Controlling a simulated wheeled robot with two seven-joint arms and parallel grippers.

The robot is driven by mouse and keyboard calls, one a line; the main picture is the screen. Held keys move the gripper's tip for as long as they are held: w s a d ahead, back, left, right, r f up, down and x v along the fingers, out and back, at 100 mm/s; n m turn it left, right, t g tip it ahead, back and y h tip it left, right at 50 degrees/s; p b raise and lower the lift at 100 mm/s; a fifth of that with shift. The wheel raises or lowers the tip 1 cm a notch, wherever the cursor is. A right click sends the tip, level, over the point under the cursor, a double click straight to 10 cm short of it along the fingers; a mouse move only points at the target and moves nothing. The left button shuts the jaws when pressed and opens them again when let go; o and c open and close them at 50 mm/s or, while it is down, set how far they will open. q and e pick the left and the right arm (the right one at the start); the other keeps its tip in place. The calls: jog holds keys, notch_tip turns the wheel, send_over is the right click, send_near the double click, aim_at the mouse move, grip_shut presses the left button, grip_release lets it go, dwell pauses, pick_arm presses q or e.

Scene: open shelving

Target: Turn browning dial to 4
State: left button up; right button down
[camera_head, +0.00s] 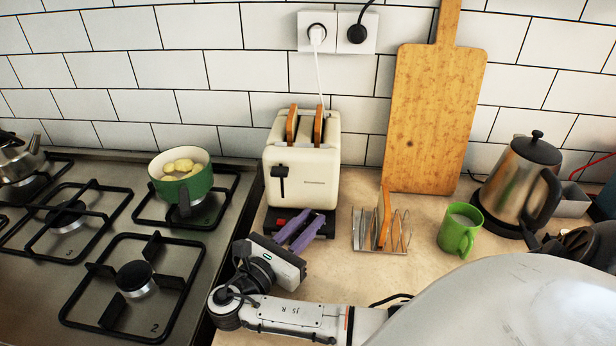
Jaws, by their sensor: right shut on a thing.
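The cream toaster (303,155) stands against the tiled wall with two slices of bread (292,124) sticking out of its slots. Its black lever (281,178) is on the front, in the upper half. My right gripper (307,220), with purple fingers, is at the toaster's dark lower front. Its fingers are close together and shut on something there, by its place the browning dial. The fingers hide the dial, so its setting cannot be read. A small red patch (280,221) shows on the dark base to the left of the fingers. My left gripper is not in view.
A gas hob (110,210) with a green pot (181,180) lies to the left. A wire toast rack (370,238), green mug (459,230) and steel kettle (515,180) stand to the right. A cutting board (435,120) leans on the wall. Counter between toaster and rack is narrow.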

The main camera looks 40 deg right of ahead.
jog(key=shift+a+g, duration=0.1)
jog(key=shift+g, duration=0.2)
jog(key=m+g, duration=0.1)
jog(key=g, duration=0.1)
jog(key=w+m+g, duration=0.1)
jog(key=m+g, duration=0.1)
jog(key=shift+g, duration=0.3)
jog(key=shift+w+f+m+g+b, duration=0.15)
jog(key=shift+m+g+b, duration=0.45)
jog(key=shift+m+g, duration=0.85)
jog(key=shift+g+y, duration=0.3)
jog(key=shift+g, duration=0.45)
jog(key=c, duration=1.6)
grip_release()
jog(key=shift+r, duration=0.2)
